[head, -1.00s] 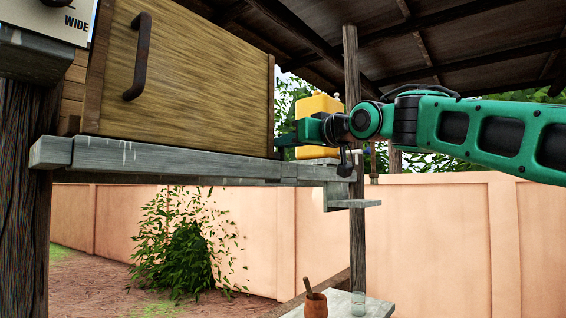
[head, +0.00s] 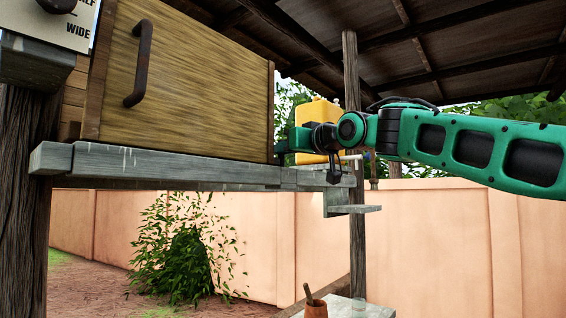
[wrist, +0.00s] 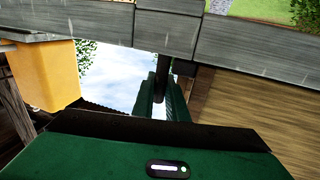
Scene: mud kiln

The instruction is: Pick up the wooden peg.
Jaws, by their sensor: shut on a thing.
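My gripper (wrist: 161,88) is at the front edge of the grey ledge in the wrist view. Its two green fingers are closed on a dark, narrow, rod-like piece, the wooden peg (wrist: 162,72), beside the wood-panelled box. Only a short part of the peg shows; the fingers hide the rest. In the head view my gripper (head: 284,146) points left at the right side of the box, just above the ledge. The peg cannot be made out there.
The wooden box (head: 185,80) with a dark handle stands on the grey ledge (head: 180,168). A yellow container (head: 318,112) is behind my wrist. A post (head: 351,80) stands close to the arm.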

